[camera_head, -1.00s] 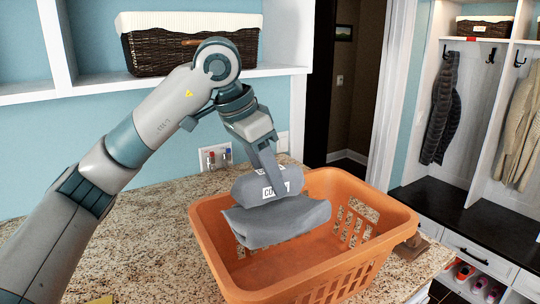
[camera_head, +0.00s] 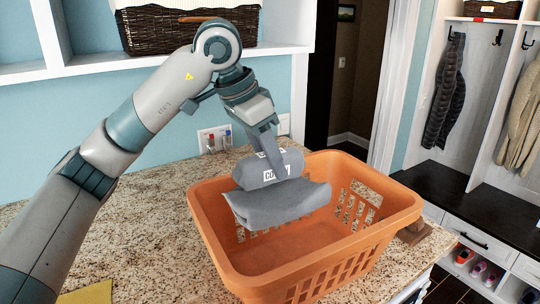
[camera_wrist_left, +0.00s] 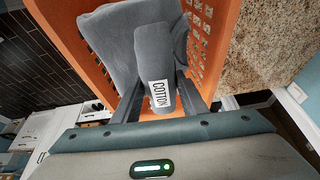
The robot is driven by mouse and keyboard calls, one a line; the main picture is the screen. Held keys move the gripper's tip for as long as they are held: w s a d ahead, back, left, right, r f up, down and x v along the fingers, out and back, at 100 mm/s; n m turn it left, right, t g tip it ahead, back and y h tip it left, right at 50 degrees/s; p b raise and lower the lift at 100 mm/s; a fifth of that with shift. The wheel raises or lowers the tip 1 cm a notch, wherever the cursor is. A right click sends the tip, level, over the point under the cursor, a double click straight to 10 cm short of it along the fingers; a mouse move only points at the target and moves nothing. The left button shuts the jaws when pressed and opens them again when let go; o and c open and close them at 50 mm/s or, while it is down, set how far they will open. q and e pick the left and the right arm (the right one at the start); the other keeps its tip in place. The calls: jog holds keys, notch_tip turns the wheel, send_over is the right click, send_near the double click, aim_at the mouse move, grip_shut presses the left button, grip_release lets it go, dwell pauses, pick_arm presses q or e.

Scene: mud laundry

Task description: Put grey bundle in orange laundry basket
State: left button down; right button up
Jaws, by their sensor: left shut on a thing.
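The grey bundle (camera_head: 278,200) is a folded grey cloth with a rolled part on top that carries a white "COTTON" label. My left gripper (camera_head: 277,160) is shut on the grey bundle from above. The bundle hangs within the rim of the orange laundry basket (camera_head: 235,262), toward its left and back side; the basket floor shows below it. In the left wrist view the two fingers grip the rolled part of the bundle (camera_wrist_left: 155,60), with the orange basket (camera_wrist_left: 75,45) around it. Whether the bundle touches the basket wall is unclear. My right gripper is not in view.
The basket stands on a speckled granite counter (camera_head: 140,225). A white shelf with a dark wicker basket (camera_head: 165,32) is above at the back. A wall outlet (camera_head: 215,138) is behind. A yellow item (camera_head: 88,293) lies at the front left. The counter's left part is clear.

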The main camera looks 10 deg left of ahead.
pick_arm(q)
notch_tip(320, 180, down, 14)
jog(key=b, duration=0.4)
jog(key=shift+b, duration=0.3)
dwell(0.4)
jog(key=c, duration=1)
grip_release()
jog(key=shift+s, duration=0.1)
